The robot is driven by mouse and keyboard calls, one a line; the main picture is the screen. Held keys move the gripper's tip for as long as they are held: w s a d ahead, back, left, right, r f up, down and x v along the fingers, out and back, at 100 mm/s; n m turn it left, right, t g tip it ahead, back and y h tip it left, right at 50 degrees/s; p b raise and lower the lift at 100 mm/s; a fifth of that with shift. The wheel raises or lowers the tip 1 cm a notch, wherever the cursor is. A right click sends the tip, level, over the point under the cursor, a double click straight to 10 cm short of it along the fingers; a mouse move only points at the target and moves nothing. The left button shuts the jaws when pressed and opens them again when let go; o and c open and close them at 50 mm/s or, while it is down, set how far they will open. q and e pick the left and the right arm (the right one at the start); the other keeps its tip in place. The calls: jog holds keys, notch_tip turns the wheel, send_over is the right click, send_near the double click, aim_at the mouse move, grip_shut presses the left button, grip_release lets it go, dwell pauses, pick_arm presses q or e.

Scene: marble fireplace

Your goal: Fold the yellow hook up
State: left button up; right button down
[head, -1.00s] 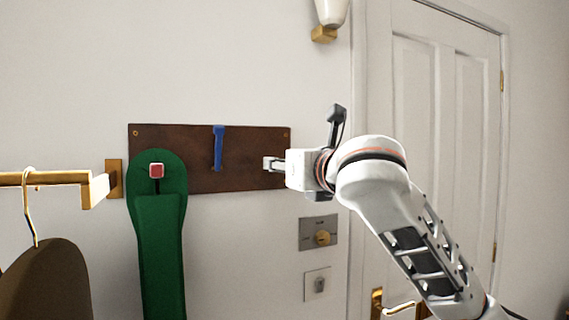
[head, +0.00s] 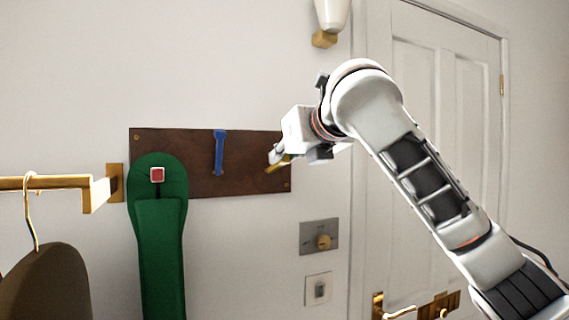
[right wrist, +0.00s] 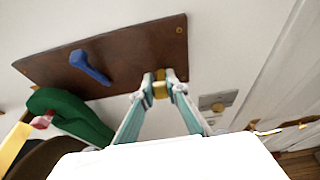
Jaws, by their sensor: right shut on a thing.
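The yellow hook (head: 279,165) is at the right end of the dark wooden board (head: 180,142). In the right wrist view the yellow hook (right wrist: 160,90) shows between the fingertips. My right gripper (head: 274,158) is shut on it, tilted down toward the board from the right. In the right wrist view the fingertips of my right gripper (right wrist: 164,84) close around the hook from both sides. The hook's base is partly hidden by the fingers. My left gripper is out of view.
A blue hook (head: 219,152) is at the board's middle. A red-tipped hook (head: 157,175) holds a green hanging item (head: 160,230). A brass rail (head: 50,182) with a hanger is at left. Wall switches (head: 319,237) sit below the board, and a white door (head: 440,130) is at right.

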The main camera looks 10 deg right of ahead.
jog(key=shift+w+a+r+g+h, duration=0.1)
jog(key=shift+w+r+g+h, duration=0.2)
jog(key=shift+r+g, duration=0.35)
jog(key=shift+w+a+r+g+h, duration=0.1)
jog(key=shift+w+r+g+h, duration=0.2)
jog(key=shift+g, duration=0.55)
jog(key=shift+w+r, duration=0.1)
jog(key=shift+w, duration=0.05)
jog(key=c, duration=2)
grip_release()
jog(key=shift+o, duration=0.2)
jog(key=v, duration=1.2)
jog(key=shift+w+r, duration=0.1)
